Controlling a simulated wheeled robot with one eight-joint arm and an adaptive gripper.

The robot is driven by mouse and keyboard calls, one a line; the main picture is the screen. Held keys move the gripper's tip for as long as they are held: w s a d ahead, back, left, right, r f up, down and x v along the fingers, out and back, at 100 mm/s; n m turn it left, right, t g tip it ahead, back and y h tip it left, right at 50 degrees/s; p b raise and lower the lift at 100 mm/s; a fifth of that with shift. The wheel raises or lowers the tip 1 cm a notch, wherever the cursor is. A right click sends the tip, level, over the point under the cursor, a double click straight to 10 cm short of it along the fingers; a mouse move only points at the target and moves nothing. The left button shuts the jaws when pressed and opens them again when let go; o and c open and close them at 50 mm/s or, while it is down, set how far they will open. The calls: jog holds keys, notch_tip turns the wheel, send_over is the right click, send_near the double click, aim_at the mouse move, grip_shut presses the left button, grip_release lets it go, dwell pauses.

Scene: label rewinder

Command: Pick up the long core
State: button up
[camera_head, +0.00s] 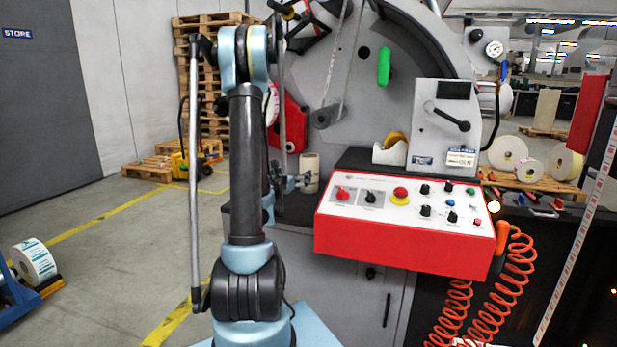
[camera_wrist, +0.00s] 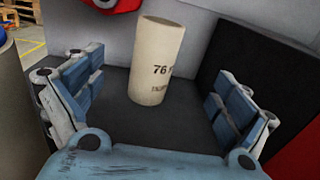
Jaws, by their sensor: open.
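A cream cardboard core (camera_wrist: 157,60) with "76" printed on its side stands upright in the wrist view, on a dark surface. It tilts slightly in that picture. It appears in the head view as a short pale cylinder (camera_head: 310,173), left of the control panel. My gripper (camera_wrist: 158,108) is open, with one blue-and-white finger on each side of the core's line and clear gaps to both. Nothing is held. In the head view my gripper (camera_head: 291,183) is just left of the core, partly hidden by my arm.
The red-sided control panel (camera_head: 405,228) juts out right of the core. A white cradle (camera_head: 388,154) with an orange-yellow ring sits behind it on a dark ledge. The grey machine body stands close behind. Pallets (camera_head: 205,75) stand back left; open floor lies left.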

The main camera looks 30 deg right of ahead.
aim_at(307, 165)
jog(key=x, duration=1.2)
jog(key=shift+s, duration=0.1)
jog(key=shift+r+x, duration=0.2)
jog(key=shift+x, duration=2.4)
jog(key=shift+a, duration=0.15)
jog(key=c, duration=1.6)
